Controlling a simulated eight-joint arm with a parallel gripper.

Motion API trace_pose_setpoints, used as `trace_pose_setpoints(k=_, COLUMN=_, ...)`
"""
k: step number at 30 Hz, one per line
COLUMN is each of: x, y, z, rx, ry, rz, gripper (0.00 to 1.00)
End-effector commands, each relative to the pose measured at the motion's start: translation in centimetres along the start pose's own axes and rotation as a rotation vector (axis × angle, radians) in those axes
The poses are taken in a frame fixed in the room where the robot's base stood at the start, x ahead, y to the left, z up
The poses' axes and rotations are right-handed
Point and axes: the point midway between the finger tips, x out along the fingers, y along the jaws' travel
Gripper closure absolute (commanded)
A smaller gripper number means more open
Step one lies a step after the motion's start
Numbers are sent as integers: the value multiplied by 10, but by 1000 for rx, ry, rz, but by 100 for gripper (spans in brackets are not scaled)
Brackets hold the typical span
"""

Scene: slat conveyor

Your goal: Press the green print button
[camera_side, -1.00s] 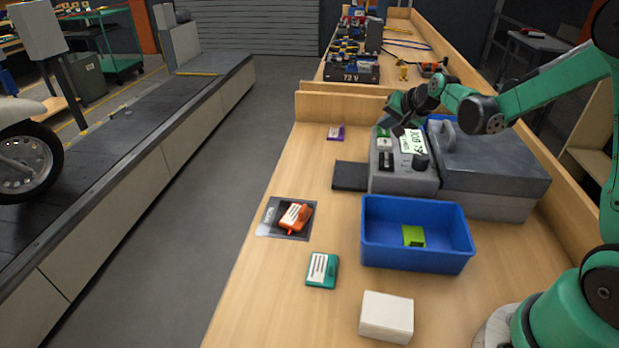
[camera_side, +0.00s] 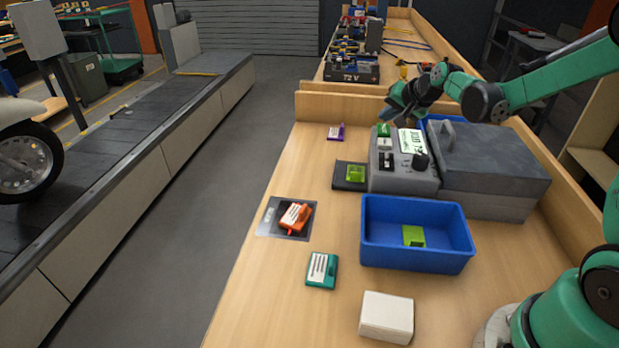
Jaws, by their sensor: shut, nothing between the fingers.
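The grey printer (camera_side: 405,181) stands at the back of the bench. Its green button (camera_side: 383,130) sits at the upper left of its sloped panel, with a white button below it, a small lit display and a black knob. My gripper (camera_side: 387,113) is shut and empty, just behind and above the green button; I see a gap between them. A lime-green tag (camera_side: 356,173) lies on the black output tray (camera_side: 342,186) at the printer's left side.
A blue bin (camera_side: 372,238) with a lime-green block (camera_side: 413,236) stands in front of the printer. An orange device (camera_side: 295,217) on a dark pad, a teal device (camera_side: 322,270), a white stack (camera_side: 386,316) and a purple item (camera_side: 336,132) lie on the bench.

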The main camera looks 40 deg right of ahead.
Motion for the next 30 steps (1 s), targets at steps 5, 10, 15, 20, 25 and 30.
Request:
trace_pose_setpoints(k=5, x=-9, y=-7, z=-7, rx=0, ry=0, rz=0, gripper=100)
trace_pose_setpoints(k=10, x=-21, y=-15, z=-15, rx=0, ry=0, rz=0, gripper=100)
trace_pose_setpoints(k=15, x=-31, y=-23, z=-23, rx=0, ry=0, rz=0, gripper=100)
trace_pose_setpoints(k=20, x=-35, y=-25, z=-25, rx=0, ry=0, rz=0, gripper=100)
trace_pose_setpoints(k=25, x=-35, y=-25, z=-25, rx=0, ry=0, rz=0, gripper=100)
trace_pose_setpoints(k=30, x=-34, y=-25, z=-25, rx=0, ry=0, rz=0, gripper=100)
